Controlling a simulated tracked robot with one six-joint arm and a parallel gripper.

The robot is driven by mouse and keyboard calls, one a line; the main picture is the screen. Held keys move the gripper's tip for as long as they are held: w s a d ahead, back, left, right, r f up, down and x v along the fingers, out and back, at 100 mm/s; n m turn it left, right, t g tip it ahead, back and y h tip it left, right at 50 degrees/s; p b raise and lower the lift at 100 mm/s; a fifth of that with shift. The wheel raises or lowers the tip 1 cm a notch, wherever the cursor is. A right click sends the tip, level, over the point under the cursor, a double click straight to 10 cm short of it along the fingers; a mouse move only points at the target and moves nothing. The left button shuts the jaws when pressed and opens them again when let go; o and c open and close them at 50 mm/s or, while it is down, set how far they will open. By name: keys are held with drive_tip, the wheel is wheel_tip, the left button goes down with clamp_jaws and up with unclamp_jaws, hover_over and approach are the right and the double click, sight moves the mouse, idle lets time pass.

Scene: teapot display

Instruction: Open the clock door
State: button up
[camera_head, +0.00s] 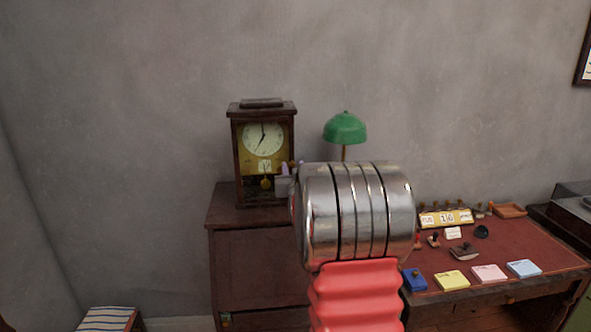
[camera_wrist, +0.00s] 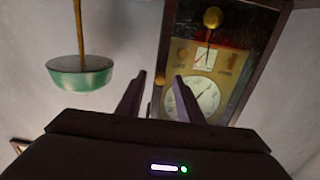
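The clock (camera_head: 237,150) is a dark wooden case with a white dial, a yellow face plate and a pendulum. It stands on a brown cabinet, and its front door looks closed. In the wrist view the clock (camera_wrist: 208,60) appears upside down. A small brass knob (camera_wrist: 160,80) shows on the edge of its door frame, between my fingers in the picture. My gripper (camera_wrist: 157,88) is open, its two fingers apart with nothing held, pointing at the door edge. In the head view my gripper (camera_head: 289,177) is at the clock's right side, partly hidden by my wrist.
A green-shaded lamp (camera_head: 345,128) stands just right of the clock, close to my arm; the lamp (camera_wrist: 80,78) also shows in the wrist view. The cabinet (camera_head: 255,265) is below. A desk (camera_head: 500,240) with stamps, colored pads and a calendar is at right.

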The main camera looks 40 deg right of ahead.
drive_tip(key=shift+c, duration=0.4)
clamp_jaws()
